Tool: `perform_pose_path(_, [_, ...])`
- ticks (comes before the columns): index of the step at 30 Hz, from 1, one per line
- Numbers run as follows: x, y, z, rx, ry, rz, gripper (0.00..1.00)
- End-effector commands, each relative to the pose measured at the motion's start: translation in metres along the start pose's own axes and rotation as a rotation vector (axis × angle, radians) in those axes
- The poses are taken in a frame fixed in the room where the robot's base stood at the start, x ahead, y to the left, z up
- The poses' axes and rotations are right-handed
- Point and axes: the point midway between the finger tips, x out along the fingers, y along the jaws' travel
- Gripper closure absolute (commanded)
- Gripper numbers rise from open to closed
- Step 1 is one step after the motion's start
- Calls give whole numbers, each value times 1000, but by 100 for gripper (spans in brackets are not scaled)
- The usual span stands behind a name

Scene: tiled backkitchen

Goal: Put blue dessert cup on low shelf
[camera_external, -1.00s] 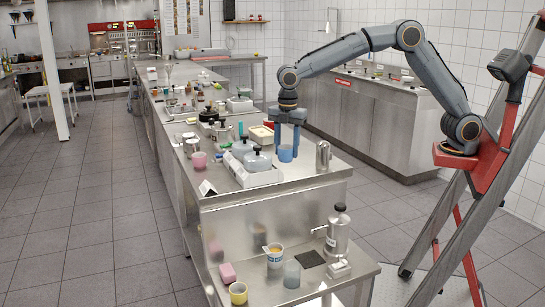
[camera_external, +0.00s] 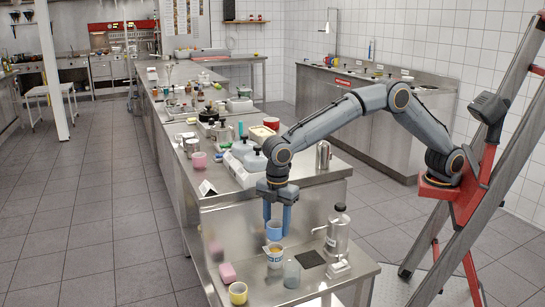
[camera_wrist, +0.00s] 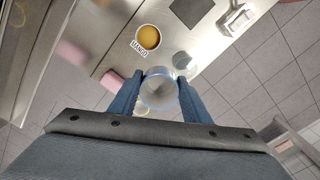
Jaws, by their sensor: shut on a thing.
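The blue dessert cup (camera_external: 274,229) is between the fingers of my gripper (camera_external: 277,225), which is shut on it. In the wrist view I look down into the round, translucent cup (camera_wrist: 159,91), with a blue finger of my gripper (camera_wrist: 161,86) on each side. The low shelf (camera_external: 252,271) is the steel ledge at the front, below the main counter; it also shows in the wrist view (camera_wrist: 108,42). The cup appears raised above this shelf, just behind a mango-labelled cup in the outside view. The exact height gap is hard to tell.

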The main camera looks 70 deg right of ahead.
Motion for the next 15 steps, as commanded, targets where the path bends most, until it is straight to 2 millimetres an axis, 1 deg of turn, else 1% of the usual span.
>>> perform_pose_path(1, [20, -4, -12, 3, -1, 0, 81])
perform_pose_path(6, [50, -16, -39, 24, 0, 0, 81])
perform_pose_path(10, [63, -23, -51, 36, 1, 1, 81])
perform_pose_path(15, [73, -27, -57, 43, -1, 0, 81])
